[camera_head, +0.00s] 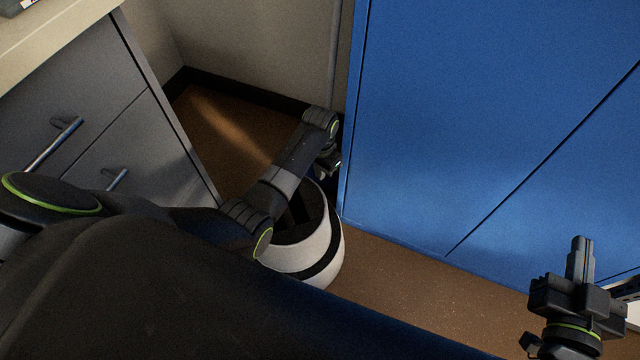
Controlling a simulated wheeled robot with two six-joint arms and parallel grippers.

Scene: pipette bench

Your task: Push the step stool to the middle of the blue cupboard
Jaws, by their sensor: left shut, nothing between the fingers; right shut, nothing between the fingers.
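The step stool (318,262) is round and white with black bands and a dark top. It stands on the floor near the left front corner of the blue cupboard (480,120). My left arm passes over the stool and hides part of its top. My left gripper (330,168) is shut and empty, at the stool's far side by the cupboard's left edge; whether it touches the stool I cannot tell. My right gripper (580,250) is shut and empty at the lower right, in front of the cupboard and apart from the stool.
A grey drawer unit (80,120) with metal handles and a pale worktop (50,35) stands at the left. Brown floor (430,285) is clear along the cupboard front, right of the stool. A floor recess (215,130) lies between drawers and cupboard. My dark body covers the lower left.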

